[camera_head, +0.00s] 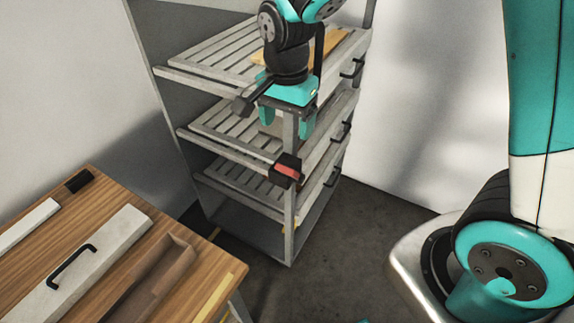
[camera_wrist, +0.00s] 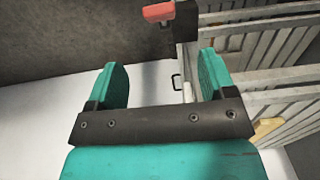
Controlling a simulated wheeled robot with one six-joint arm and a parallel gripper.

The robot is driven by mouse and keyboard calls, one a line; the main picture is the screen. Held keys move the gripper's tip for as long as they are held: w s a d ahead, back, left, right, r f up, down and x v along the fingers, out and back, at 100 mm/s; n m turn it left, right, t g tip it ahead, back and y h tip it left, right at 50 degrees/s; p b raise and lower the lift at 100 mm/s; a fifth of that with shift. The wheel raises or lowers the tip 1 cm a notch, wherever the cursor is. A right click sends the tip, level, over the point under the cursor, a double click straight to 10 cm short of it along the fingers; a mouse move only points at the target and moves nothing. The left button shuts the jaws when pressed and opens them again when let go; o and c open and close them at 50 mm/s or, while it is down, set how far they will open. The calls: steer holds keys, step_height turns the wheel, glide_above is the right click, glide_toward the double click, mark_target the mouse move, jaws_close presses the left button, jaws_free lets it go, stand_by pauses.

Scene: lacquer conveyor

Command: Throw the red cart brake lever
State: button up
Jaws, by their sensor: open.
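The brake lever (camera_head: 287,170) has a red face on a black body and sits on the near corner post of the grey slatted cart (camera_head: 290,215). In the wrist view its red part (camera_wrist: 158,11) shows at the top, beyond the fingertips. My gripper (camera_head: 287,122) points down above the lever in the head view, its two teal fingers apart with nothing held. In the wrist view my gripper (camera_wrist: 164,75) has a clear gap between its fingers, and the cart post passes behind the right finger's side. The gripper and lever are apart.
The cart's several slatted shelves, with black side handles (camera_head: 347,132), stand close behind my gripper. A wooden table (camera_head: 85,205) at the lower left holds a grey panel with a black handle (camera_head: 72,267) and a brown tray (camera_head: 170,257). Bare floor (camera_head: 340,260) lies right of the cart.

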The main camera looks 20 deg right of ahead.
mark_target(287, 171)
step_height(287, 171, down, 14)
steer(key=shift+r+p, duration=0.1)
steer(key=shift+p, duration=0.85)
steer(key=shift+c, duration=0.4)
